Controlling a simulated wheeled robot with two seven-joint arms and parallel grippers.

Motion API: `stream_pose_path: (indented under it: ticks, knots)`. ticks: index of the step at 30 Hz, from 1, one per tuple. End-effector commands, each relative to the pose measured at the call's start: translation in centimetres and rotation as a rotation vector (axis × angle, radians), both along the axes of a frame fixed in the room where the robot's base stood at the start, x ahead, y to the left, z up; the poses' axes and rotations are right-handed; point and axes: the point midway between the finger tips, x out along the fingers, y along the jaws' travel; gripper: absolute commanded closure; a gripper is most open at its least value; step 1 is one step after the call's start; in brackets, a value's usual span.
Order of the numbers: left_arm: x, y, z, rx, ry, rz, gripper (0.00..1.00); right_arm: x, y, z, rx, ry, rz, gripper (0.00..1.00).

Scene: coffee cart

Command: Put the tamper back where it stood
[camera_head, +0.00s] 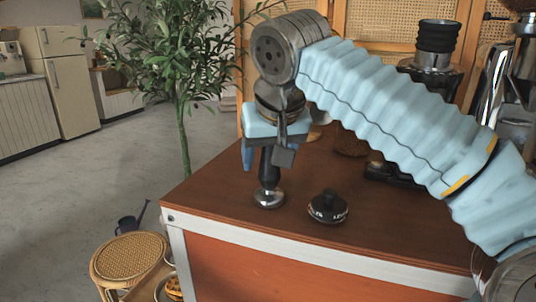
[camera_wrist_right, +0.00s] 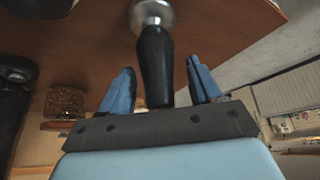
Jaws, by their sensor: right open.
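The tamper (camera_head: 268,195) has a black handle and a silver base, and it stands upright on the wooden cart top near its left corner. In the wrist view, its black handle (camera_wrist_right: 155,65) reaches between the two blue fingers of my right gripper (camera_wrist_right: 161,85). The fingers are open, with a visible gap on each side of the handle. In the head view, my right gripper (camera_head: 268,150) points down over the tamper and hides the top of its handle. My left gripper is not in view.
A round black lidded tool (camera_head: 328,207) with white lettering sits right of the tamper. A brown textured block (camera_head: 350,142) and a black grinder (camera_head: 436,45) stand farther back. The cart's front edge (camera_head: 300,250) is close. A rattan stool (camera_head: 128,256) is on the floor at left.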

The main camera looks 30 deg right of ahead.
Motion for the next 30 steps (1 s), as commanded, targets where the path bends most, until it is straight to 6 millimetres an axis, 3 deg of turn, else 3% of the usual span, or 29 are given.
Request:
stream_pose_path:
  ticks: [5, 8, 19, 30]
  knots:
    - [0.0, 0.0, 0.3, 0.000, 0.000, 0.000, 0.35, -0.2, 0.1, 0.6, 0.001, -0.001, 0.001, 0.37]
    - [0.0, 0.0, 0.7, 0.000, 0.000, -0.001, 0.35, -0.8, 0.3, 1.9, 0.001, -0.003, 0.001, 0.37]
    - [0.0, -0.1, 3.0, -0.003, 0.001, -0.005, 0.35, -4.8, 1.3, 9.0, 0.001, -0.002, 0.002, 0.37]
    - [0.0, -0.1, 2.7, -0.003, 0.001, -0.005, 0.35, -5.9, 1.5, 10.5, 0.000, -0.001, 0.000, 0.37]
